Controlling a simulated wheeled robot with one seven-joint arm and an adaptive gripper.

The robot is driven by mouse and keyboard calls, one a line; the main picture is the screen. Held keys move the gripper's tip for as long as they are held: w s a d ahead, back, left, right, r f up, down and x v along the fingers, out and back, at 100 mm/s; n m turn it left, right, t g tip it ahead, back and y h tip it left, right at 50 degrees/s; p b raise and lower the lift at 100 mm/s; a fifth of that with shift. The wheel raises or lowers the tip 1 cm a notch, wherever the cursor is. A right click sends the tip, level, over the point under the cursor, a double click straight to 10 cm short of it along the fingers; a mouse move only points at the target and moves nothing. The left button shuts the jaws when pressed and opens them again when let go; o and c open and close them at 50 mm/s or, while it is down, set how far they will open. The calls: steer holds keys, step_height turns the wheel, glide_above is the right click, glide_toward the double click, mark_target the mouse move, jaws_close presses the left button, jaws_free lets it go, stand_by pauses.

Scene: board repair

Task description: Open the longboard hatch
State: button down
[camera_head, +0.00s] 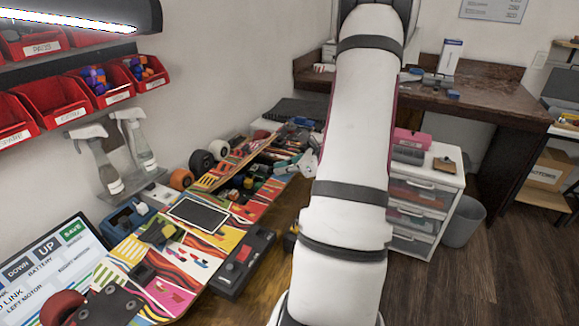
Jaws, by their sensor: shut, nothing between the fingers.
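The longboard, with its colorful striped graphics (193,247), lies along the workbench on the left. Toward its far end, a narrow striped panel with a wooden edge (232,160) is tilted up. It looks like the hatch lid, standing raised over an opening with dark and colored parts inside. My gripper (293,165) pokes out from behind my white arm, just right of the raised panel. It is shut and empty, apart from the panel as far as I can tell. My arm hides part of the gripper and the board's far right side.
A dark tablet (198,215) lies on the board. A black box with a red switch (241,262) sits at the bench's front edge. Wheels (201,162) stand along the wall side. Red bins (52,100) and spray bottles (133,140) hang above. A white drawer unit (424,190) stands right of my arm.

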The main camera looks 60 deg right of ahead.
steer(key=x, duration=0.4)
steer(key=shift+w+a+r, duration=0.1)
steer(key=shift+w, duration=0.4)
steer(key=shift+w+r+p, duration=0.3)
steer(key=shift+w+r, duration=0.35)
steer(key=shift+r, duration=0.25)
steer(key=shift+w+a+r, duration=0.1)
steer(key=shift+w+r, duration=0.25)
steer(key=shift+w, duration=0.15)
